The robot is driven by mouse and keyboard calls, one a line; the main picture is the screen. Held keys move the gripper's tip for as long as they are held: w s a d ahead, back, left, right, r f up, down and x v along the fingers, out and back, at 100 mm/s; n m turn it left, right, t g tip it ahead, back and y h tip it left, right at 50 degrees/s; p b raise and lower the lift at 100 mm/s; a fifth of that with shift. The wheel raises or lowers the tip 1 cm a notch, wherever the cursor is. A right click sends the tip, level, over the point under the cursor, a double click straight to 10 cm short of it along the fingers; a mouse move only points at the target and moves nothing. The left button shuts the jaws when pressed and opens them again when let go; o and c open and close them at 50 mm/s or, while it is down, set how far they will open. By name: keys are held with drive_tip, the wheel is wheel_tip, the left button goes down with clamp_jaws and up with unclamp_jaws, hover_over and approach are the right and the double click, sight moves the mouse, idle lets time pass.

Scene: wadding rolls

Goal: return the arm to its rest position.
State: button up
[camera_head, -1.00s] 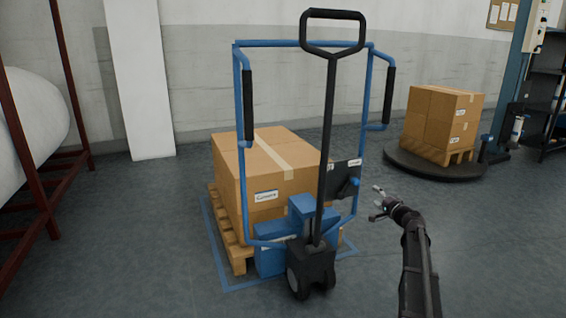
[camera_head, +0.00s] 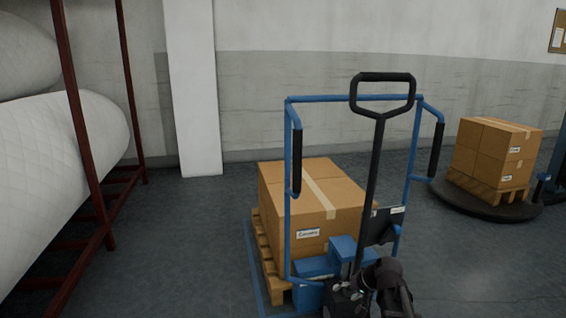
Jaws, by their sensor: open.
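My arm shows at the bottom, right of centre, its dark links folded low in front of the blue pallet truck. My gripper (camera_head: 350,287) is at its left end, small and dark against the truck's black base, and its fingers are hard to make out. It is open, with nothing seen in it. I cannot tell whether it touches the truck or only overlaps it in view.
The pallet truck (camera_head: 382,140) stands by a taped carton stack (camera_head: 310,205) on a wooden pallet (camera_head: 268,255). A red rack (camera_head: 82,130) with white wadding rolls (camera_head: 70,150) is at left. More cartons (camera_head: 490,150) stand on a round dark platform (camera_head: 470,205). Floor between is clear.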

drive_tip(key=s+a+r+n+g+h+p, duration=0.1)
drive_tip(key=s+r+g+h+p, duration=0.15)
drive_tip(key=s, duration=0.55)
drive_tip(key=s+a+r+n+g+h+p, duration=0.1)
drive_tip(key=s+a+r+g+h+p, duration=0.2)
drive_tip(key=s, duration=0.4)
wheel_tip(320, 180, up, 36)
drive_tip(key=d+p, duration=0.1)
drive_tip(key=p, duration=3.7)
drive_tip(key=shift+d+t+p, duration=0.3)
drive_tip(key=shift+t, duration=0.15)
drive_tip(key=shift+r, duration=0.1)
